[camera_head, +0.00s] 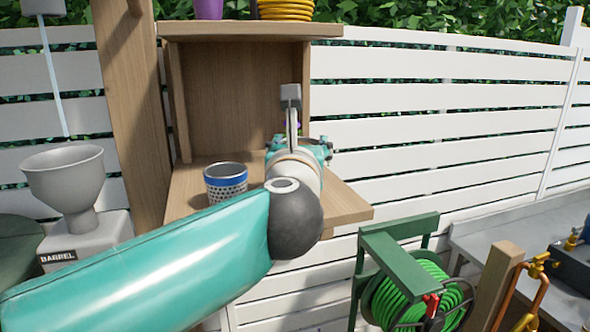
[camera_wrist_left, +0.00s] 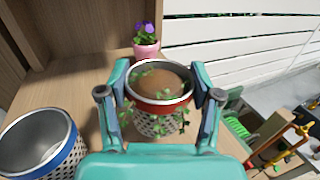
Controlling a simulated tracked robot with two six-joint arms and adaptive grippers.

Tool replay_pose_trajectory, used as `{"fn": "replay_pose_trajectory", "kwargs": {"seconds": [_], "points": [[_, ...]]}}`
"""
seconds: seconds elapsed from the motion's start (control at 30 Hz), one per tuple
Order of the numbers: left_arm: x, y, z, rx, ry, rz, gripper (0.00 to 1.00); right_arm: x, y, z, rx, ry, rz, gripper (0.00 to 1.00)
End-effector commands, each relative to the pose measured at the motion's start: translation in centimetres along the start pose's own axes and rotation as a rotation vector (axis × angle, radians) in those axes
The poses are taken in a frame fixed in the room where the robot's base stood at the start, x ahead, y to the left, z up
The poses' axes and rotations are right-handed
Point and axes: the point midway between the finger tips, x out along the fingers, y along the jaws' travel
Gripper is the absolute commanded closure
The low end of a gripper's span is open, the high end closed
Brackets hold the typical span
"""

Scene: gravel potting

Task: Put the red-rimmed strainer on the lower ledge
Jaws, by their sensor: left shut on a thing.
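The red-rimmed strainer (camera_wrist_left: 160,107) is a perforated metal cup with a red band, holding a rounded brown mass and green trailing leaves. My left gripper (camera_wrist_left: 158,80) is shut on it, one finger on each side. The strainer looks upright over the lower ledge; I cannot tell whether it touches the wood. In the head view my left gripper (camera_head: 299,145) is over the right part of the wooden lower ledge (camera_head: 343,205), and my arm hides the strainer. My right gripper is not in view.
A blue-rimmed strainer (camera_head: 226,182) stands on the ledge to the left; it also shows in the wrist view (camera_wrist_left: 42,145). A pink pot of purple flowers (camera_wrist_left: 146,47) stands behind the held strainer. A green hose reel (camera_head: 400,245) is below right.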

Motion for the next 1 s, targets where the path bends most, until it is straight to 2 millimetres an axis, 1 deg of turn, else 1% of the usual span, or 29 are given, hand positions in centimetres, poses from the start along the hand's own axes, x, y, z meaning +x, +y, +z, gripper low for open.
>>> {"fn": "replay_pose_trajectory", "kwargs": {"seconds": [0.03,0.1,0.2,0.47,0.57,0.6,0.73,0.77,1.0], "points": [[0.0,0.0,-1.2,0.002,0.003,0.001,0.71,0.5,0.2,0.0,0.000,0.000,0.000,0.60],[0.0,0.0,-2.2,0.003,0.003,0.001,0.71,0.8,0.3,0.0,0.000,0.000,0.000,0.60],[0.0,0.0,-3.0,0.002,0.002,0.000,0.71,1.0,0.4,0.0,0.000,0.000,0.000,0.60],[0.0,0.0,-3.0,0.000,0.000,-0.001,0.71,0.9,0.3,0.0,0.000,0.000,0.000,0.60],[0.0,0.0,-3.3,0.000,0.000,-0.001,0.71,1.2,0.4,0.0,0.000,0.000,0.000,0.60],[0.0,0.0,-3.3,0.000,0.001,-0.001,0.34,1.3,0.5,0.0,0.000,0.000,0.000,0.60],[0.0,-0.1,-3.2,0.000,0.001,-0.001,0.13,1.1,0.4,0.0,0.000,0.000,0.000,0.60],[0.0,-0.1,-3.2,0.000,0.001,-0.001,0.10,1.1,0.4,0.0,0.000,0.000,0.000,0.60],[0.0,-0.1,-3.2,0.000,0.001,-0.001,0.10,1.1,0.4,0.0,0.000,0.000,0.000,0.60]]}}
